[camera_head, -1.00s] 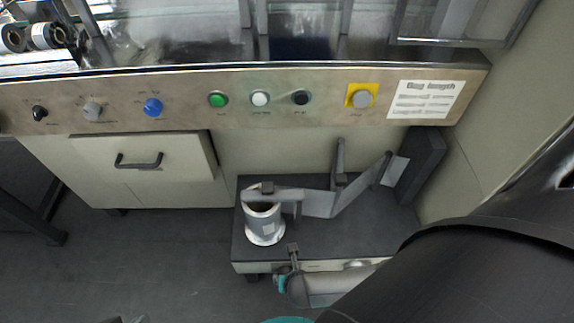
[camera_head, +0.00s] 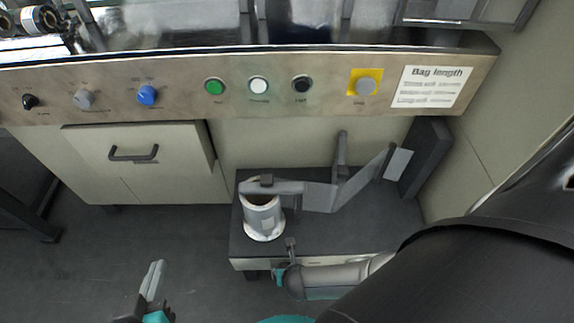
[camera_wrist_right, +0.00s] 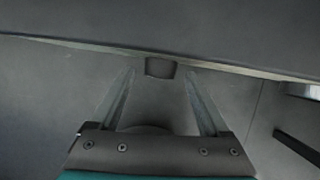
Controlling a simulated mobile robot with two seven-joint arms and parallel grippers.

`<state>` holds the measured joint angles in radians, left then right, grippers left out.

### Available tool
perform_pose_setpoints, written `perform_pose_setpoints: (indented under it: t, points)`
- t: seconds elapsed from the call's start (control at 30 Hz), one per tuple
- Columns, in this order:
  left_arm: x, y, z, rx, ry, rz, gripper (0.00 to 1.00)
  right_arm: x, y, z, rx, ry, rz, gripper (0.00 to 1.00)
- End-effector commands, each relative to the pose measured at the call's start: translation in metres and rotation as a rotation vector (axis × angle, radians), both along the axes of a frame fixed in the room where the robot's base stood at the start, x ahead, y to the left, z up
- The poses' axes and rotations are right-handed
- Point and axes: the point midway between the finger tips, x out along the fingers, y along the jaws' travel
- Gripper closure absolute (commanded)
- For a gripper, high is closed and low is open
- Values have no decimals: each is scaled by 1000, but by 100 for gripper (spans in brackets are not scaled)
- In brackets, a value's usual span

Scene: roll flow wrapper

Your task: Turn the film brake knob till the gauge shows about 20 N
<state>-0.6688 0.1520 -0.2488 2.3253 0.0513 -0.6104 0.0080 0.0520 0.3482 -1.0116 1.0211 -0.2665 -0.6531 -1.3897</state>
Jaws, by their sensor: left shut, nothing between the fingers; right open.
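Three knobs sit on the left part of the control panel in the head view: a black one (camera_head: 31,101), a grey one (camera_head: 83,98) and a blue one (camera_head: 147,95). Their labels are too small to read, so I cannot tell which is the film brake knob. I see no gauge. My left gripper (camera_head: 157,268) is shut and empty, low in the head view, below the panel and apart from the knobs. My right gripper (camera_head: 291,243) is by the front edge of the dark platform. In the right wrist view its fingers (camera_wrist_right: 159,82) are spread with nothing between them.
Green (camera_head: 215,87), white (camera_head: 259,86) and black (camera_head: 302,85) buttons and a grey knob on a yellow plate (camera_head: 366,86) line the panel. Below are a drawer handle (camera_head: 133,153) and a metal cylinder (camera_head: 263,220) on the dark platform (camera_head: 325,233). Open floor lies lower left.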

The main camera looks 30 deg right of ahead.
Motion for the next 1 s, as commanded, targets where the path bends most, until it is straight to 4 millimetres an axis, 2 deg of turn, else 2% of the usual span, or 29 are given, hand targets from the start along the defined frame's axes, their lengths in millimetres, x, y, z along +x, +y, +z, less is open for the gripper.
perform_pose_setpoints:
  t: [0.3,0.77,0.8,1.0]
  points:
    - [2,-14,5,-73,-125,-8,100,5,-1,-10,0,-1,0,20]
    - [2,-18,9,-95,-162,-8,100,5,-1,-12,0,-1,0,20]
    - [2,-18,9,-95,-162,-8,100,5,-1,-12,0,-1,0,21]
    - [2,-17,9,-95,-161,-8,100,5,-1,-12,0,-1,0,44]
